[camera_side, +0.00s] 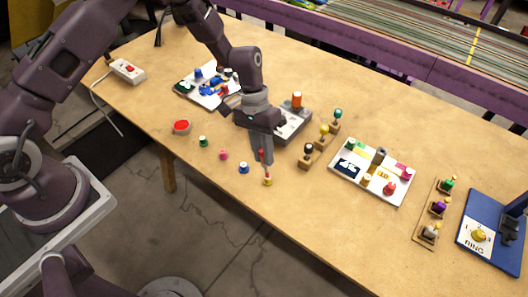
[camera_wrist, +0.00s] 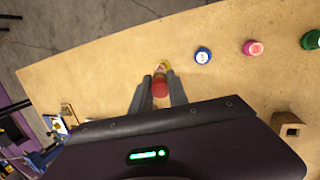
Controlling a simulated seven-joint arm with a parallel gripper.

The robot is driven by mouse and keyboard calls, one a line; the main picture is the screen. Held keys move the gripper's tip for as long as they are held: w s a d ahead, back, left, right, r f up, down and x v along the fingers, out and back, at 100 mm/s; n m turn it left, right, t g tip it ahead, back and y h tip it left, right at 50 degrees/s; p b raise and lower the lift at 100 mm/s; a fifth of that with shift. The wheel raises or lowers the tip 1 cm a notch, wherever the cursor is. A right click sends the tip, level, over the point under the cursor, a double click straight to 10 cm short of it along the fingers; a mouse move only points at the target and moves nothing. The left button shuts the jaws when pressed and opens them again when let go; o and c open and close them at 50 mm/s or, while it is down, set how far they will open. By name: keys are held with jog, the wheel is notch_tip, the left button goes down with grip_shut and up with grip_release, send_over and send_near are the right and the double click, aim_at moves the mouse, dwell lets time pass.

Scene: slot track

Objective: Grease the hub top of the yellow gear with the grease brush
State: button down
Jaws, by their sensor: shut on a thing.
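My gripper (camera_side: 263,157) points down at the front middle of the table and is shut on a red-handled tool, which I take for the grease brush (camera_side: 262,154). In the wrist view the red handle (camera_wrist: 159,89) sits between the two fingers. A small yellow piece, which looks like the yellow gear (camera_side: 267,182), stands on the table right under the brush. It also shows just beyond the handle in the wrist view (camera_wrist: 165,64), partly hidden. I cannot tell whether the brush tip touches its top.
Blue (camera_side: 243,168), pink (camera_side: 223,155) and green (camera_side: 203,142) pieces stand in a row to the left, near the front edge. A red button (camera_side: 181,127) lies beyond. Wooden holders (camera_side: 308,161) and a white board (camera_side: 343,179) stand to the right.

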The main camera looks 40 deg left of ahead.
jog(key=shift+d, duration=0.1)
jog(key=shift+a+r, duration=0.15)
jog(key=shift+a, duration=0.1)
jog(key=shift+r, duration=3.9)
